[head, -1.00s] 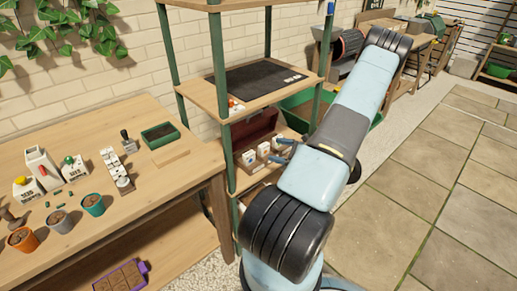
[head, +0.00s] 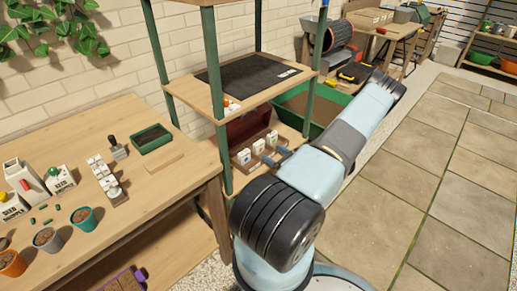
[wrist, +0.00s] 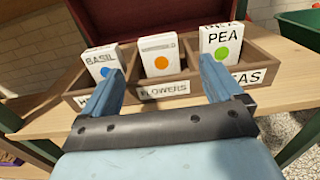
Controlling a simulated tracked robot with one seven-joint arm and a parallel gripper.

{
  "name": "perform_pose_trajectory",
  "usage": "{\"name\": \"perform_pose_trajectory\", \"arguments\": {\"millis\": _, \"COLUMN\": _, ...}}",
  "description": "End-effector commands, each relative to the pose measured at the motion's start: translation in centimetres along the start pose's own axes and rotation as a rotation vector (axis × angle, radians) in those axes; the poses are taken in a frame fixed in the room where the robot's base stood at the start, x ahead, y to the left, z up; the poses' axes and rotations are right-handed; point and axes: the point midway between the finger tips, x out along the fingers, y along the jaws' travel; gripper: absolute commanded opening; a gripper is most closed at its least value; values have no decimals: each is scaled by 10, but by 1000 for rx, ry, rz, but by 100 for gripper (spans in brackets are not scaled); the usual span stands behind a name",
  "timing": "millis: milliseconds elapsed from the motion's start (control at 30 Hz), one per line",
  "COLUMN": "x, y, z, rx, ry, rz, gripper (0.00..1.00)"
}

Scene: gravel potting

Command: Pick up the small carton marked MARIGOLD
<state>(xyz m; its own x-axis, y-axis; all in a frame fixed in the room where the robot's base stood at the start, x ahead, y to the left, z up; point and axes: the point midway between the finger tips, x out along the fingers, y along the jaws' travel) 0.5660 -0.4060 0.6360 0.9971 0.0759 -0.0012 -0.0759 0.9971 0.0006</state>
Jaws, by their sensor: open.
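A wooden divided box (wrist: 205,87) on the shelf holds three small white cartons, one per compartment. The middle carton (wrist: 160,55) has an orange dot and stands behind the FLOWERS label; its name is too faint to read. The left carton (wrist: 103,62) reads BASIL with a blue dot. The right carton (wrist: 220,45) reads PEA with a green dot. No MARIGOLD lettering is legible. My gripper (wrist: 162,70) is open and empty, its blue fingers spread in front of the middle carton. In the head view my gripper (head: 275,156) is just right of the cartons.
A dark red panel (head: 249,128) stands behind the box. Green shelf posts (head: 221,150) flank it, with a shelf board (head: 232,98) above. A green tub (head: 312,108) is to the right. The workbench (head: 150,190) at left holds pots and more cartons.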

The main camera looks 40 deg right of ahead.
Motion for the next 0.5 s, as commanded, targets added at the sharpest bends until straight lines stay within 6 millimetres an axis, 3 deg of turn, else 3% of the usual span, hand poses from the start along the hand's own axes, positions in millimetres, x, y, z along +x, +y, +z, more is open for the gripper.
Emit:
{"name": "perform_pose_trajectory", "arguments": {"millis": 100, "x": 16, "y": 2, "z": 0, "rx": 0, "ry": -2, "rz": 4, "gripper": 94}}
{"name": "perform_pose_trajectory", "arguments": {"millis": 500, "x": 41, "y": 3, "z": 3, "rx": -1, "ry": -2, "rz": 6, "gripper": 94}}
